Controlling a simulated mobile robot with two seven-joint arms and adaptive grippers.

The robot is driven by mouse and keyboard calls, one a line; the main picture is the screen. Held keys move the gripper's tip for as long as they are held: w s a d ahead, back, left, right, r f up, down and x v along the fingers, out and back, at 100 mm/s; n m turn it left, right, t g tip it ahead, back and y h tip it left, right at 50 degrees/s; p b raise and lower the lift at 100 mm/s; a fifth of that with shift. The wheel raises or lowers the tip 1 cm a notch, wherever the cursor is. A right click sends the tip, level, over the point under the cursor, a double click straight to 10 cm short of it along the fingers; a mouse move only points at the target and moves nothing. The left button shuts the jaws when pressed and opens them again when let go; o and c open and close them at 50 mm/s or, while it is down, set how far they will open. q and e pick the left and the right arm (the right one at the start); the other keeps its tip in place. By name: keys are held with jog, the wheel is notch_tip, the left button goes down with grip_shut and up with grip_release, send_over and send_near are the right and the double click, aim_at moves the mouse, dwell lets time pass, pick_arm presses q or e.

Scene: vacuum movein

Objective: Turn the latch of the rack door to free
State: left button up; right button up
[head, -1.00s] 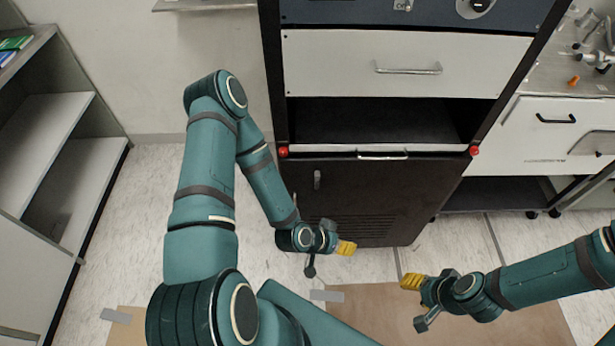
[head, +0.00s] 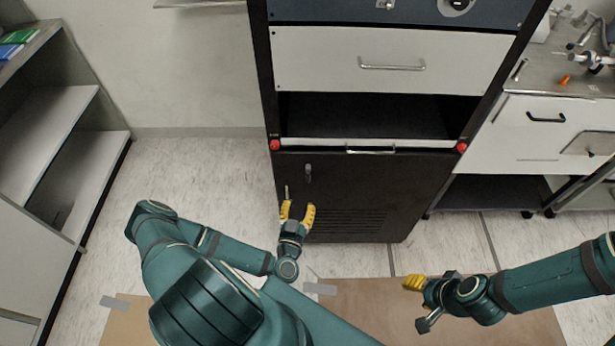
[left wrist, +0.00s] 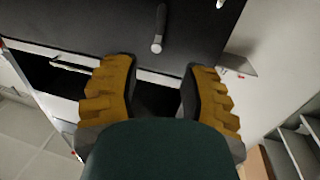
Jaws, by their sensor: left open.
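The dark rack door (head: 365,185) is shut in the head view. Its latch (head: 308,173), a small grey lever, points up and down near the door's upper left. My left gripper (head: 297,208) is open and empty, in front of the door just below the latch. In the left wrist view the latch (left wrist: 158,38) stands beyond and roughly between the open fingertips (left wrist: 158,68), apart from them. My right gripper (head: 414,283) is low at the right, away from the door; its fingers are seen too edge-on to judge.
Above the door are an open dark shelf with a white front bar and handle (head: 370,150), red knobs (head: 275,145) at its ends, and a white drawer (head: 390,62). A shelf unit (head: 60,150) stands left and a white cabinet (head: 560,130) right. The floor left of the rack is clear.

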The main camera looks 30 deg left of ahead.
aim_at(308, 176)
pick_arm(q)
jog(key=b+x, duration=0.2)
jog(key=x, duration=0.9)
jog(key=shift+w, duration=0.3)
grip_shut()
